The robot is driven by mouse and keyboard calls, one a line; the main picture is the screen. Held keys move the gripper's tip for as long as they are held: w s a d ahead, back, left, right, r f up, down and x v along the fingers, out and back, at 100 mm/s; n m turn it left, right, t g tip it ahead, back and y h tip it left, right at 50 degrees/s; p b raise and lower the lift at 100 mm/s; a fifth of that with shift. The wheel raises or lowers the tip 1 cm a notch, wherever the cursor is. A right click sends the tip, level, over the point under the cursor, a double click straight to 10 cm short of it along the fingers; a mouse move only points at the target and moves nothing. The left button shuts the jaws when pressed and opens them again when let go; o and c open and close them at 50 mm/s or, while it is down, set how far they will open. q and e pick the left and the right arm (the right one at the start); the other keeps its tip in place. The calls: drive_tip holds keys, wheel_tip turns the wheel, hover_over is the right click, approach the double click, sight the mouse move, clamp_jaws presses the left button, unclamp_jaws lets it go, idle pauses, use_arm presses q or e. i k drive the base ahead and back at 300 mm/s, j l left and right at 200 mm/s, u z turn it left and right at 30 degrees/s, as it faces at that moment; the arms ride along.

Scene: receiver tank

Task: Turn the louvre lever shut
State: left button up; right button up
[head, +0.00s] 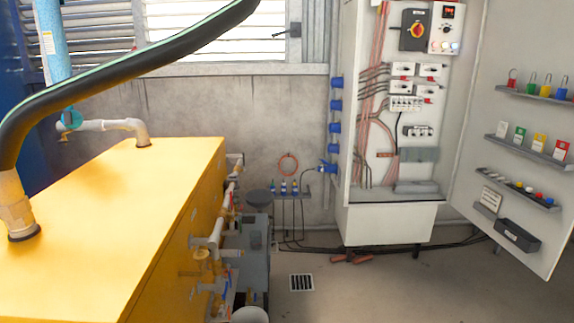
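The louvre window (215,32) is at the top of the head view, with pale horizontal slats and gaps between them. A small dark lever (289,32) sits at the right end of the louvres on the wall. It is small, and its exact setting is hard to tell. A black hose with a green stripe crosses in front of part of the louvres. Neither of my grippers is in view.
A yellow tank (140,215) fills the lower left, with pipes and valves along its right side. An open electrical cabinet (390,215) stands at the right, its door (520,75) swung out. Bare floor (370,295) with a drain grate (301,282) lies between them.

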sight(295, 30)
drive_tip(key=i+l+z, duration=0.35)
drive_tip(key=i, duration=0.35)
drive_tip(key=i+j+z, duration=0.1)
drive_tip(key=i+z, duration=0.25)
drive_tip(key=i, duration=0.35)
drive_tip(key=i+j+z, duration=0.15)
drive_tip(key=i+z, duration=0.2)
drive_tip(key=i, duration=0.35)
